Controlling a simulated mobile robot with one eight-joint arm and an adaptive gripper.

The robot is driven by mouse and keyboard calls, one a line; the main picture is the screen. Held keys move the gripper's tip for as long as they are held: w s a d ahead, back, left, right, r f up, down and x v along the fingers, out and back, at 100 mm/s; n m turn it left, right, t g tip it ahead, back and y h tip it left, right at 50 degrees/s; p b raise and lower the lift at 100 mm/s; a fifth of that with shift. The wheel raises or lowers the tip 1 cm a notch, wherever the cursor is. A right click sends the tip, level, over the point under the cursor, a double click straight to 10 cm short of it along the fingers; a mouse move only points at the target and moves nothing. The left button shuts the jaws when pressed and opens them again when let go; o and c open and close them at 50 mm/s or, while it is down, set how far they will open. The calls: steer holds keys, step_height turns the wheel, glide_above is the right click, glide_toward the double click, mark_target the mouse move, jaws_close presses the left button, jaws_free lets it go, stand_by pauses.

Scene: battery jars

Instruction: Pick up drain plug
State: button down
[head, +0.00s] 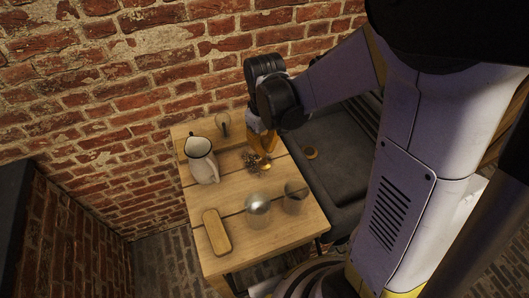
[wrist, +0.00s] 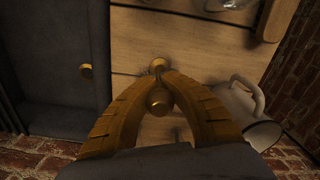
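My gripper (wrist: 164,76) has yellow fingers that point down at the wooden table; it also shows in the head view (head: 262,150). Its fingertips are close together. A small round brass piece (wrist: 158,64), perhaps the drain plug, shows just beyond the tips; in the head view it lies on the table (head: 265,166). A rounded brass knob (wrist: 160,101) shows between the fingers. I cannot tell whether the fingers press on it.
A white jug (head: 201,160) stands left of my gripper. A bulb-like glass item (head: 223,123) is behind it. Two glass jars (head: 258,209) (head: 295,197) and a wooden block (head: 217,232) are at the table's front. Small dark pieces (head: 252,160) lie below my gripper. A brick wall stands behind.

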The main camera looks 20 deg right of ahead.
steer(key=s+d+r+p, duration=0.3)
steer(key=d+r, duration=0.4)
steer(key=d, duration=0.4)
steer(key=shift+s, duration=0.65)
steer(key=shift+r, duration=0.1)
